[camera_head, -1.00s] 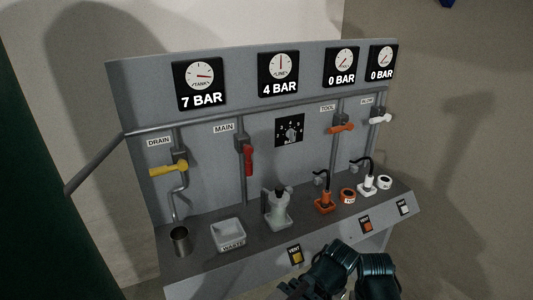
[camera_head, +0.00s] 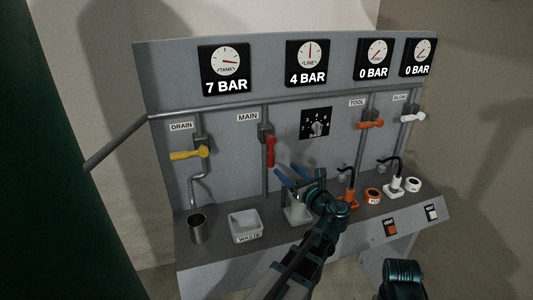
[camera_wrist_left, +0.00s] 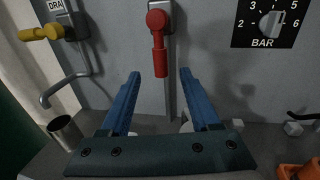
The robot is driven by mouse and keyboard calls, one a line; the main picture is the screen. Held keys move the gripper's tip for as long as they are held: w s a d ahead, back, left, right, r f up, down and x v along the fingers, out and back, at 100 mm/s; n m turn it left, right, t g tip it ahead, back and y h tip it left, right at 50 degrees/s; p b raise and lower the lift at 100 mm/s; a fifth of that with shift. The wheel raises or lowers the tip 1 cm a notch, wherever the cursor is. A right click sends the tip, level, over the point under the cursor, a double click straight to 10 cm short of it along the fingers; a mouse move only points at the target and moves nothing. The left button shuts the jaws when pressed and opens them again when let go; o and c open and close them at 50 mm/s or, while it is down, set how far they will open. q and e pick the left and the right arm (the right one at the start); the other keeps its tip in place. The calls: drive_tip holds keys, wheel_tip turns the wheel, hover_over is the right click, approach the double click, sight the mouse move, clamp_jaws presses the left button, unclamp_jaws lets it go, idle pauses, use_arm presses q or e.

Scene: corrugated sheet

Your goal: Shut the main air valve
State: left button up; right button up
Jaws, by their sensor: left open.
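The red main valve handle (camera_head: 270,152) hangs straight down along its vertical pipe, under the MAIN label (camera_head: 248,117). My left gripper (camera_head: 289,171) is open and empty, its blue fingers pointing at the panel just right of and below the red handle in the head view. In the left wrist view the red handle (camera_wrist_left: 159,52) shows ahead, between and beyond the fingertips, with no visible contact.
A yellow drain handle (camera_head: 190,154) lies sideways at left. The TANK gauge (camera_head: 225,70) reads 7 BAR and the LINE gauge (camera_head: 308,63) 4 BAR. A metal cup (camera_head: 197,230) and a waste tray (camera_head: 245,225) stand on the ledge, with orange fittings (camera_head: 347,200) to the right.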

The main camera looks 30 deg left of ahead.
sight(271, 154)
use_arm(q)
drive_tip(key=x, duration=1.4)
clamp_jaws()
idle(1.3)
